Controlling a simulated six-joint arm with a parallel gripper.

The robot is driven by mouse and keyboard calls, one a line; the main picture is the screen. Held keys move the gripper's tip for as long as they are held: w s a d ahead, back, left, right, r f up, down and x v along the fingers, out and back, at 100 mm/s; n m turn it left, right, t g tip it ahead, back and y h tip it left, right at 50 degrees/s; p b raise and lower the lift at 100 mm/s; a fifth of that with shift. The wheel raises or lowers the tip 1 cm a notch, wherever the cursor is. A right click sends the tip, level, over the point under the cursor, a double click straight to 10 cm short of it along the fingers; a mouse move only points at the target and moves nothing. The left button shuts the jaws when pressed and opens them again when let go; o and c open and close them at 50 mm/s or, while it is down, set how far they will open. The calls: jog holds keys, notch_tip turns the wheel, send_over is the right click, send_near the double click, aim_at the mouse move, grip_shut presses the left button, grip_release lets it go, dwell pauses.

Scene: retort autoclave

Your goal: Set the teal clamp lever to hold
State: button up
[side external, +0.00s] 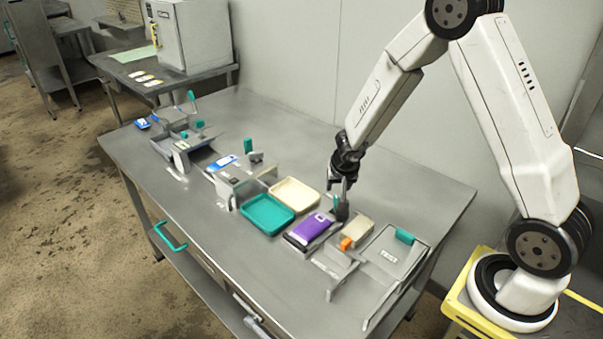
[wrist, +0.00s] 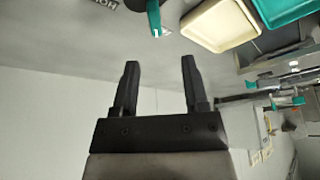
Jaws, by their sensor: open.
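The teal clamp lever (side external: 336,202) stands on the steel bench, right of the cream tray, close below my gripper (side external: 344,188). In the wrist view the teal lever (wrist: 154,14) is at the top edge, beyond the fingertips and cut off by the frame. A label beside it (wrist: 105,3) is partly visible and upside down, seeming to read "HOLD". My gripper (wrist: 160,62) is open, with nothing between its fingers and a gap to the lever. The side view is too small to tell the lever's setting.
A cream tray (side external: 313,201) and a teal tray (side external: 247,221) lie left of the lever. A purple pouch (side external: 309,229), an orange block (side external: 346,243) and a teal-handled plate (side external: 388,259) are in front. Other teal-handled fixtures (side external: 249,158) stand farther left. The bench behind is clear.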

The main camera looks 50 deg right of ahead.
aim_at(337, 199)
jog(key=shift+s+d+f, duration=0.1)
jog(key=shift+d+f, duration=0.1)
jog(key=shift+f, duration=0.1)
jog(key=shift+f, duration=0.15)
jog(key=shift+x, duration=3.75)
grip_shut()
